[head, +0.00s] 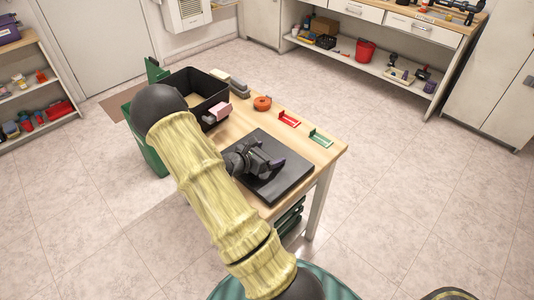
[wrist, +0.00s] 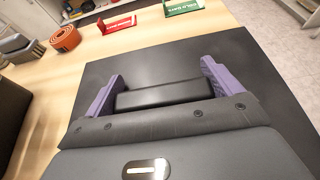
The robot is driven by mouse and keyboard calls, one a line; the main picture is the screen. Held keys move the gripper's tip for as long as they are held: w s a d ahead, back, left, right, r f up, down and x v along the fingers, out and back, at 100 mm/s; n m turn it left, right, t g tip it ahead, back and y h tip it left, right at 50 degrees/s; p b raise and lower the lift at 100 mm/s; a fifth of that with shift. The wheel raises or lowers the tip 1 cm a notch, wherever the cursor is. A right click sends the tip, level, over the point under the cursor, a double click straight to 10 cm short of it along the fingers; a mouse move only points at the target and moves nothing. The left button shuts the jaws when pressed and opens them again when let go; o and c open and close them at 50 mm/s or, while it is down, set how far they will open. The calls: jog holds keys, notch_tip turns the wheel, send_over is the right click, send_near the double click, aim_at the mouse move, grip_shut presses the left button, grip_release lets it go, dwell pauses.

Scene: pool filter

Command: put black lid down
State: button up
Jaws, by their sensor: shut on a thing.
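The black lid (head: 292,182) is a flat, dark square panel over the right part of the wooden table. It looks level and at or very near the tabletop; I cannot tell whether it fully touches. It fills much of the wrist view (wrist: 160,75). My gripper (head: 268,164) is over the middle of the lid. In the wrist view its purple fingers (wrist: 162,84) stand at both ends of the lid's black bar handle (wrist: 165,95), shut on it. My arm hides part of the table in the head view.
The wooden table (head: 322,158) also bears an open black bin (head: 183,80), an orange roll (head: 262,103), and red (head: 289,119) and green (head: 321,138) signs behind the lid. A green bin (head: 152,148) stands left of the table. The floor to the right is clear.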

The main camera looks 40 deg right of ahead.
jog(key=o, duration=0.8)
jog(key=shift+o, duration=0.2)
jog(key=v, duration=1.2)
jog(key=shift+r, duration=0.2)
jog(key=s+a+m+y, duration=0.1)
jog(key=s+m+g+y, duration=0.1)
jog(key=s+m, duration=0.1)
jog(key=s+a+m+g+y, duration=0.1)
jog(key=s+m, duration=0.1)
jog(key=shift+s+a+r, duration=0.15)
jog(key=shift+a, duration=0.2)
jog(key=s+a+r+m+t+y, duration=0.1)
jog(key=s+a+r+m+y, duration=0.1)
jog(key=a+m+y, duration=0.3)
jog(key=s+a+r+m+t+y, duration=0.2)
jog(key=a+r+m+y, duration=0.3)
jog(key=a+m, duration=0.4)
jog(key=shift+s+a+y, duration=0.3)
jog(key=shift+s+a, duration=0.4)
jog(key=shift+a, duration=0.15)
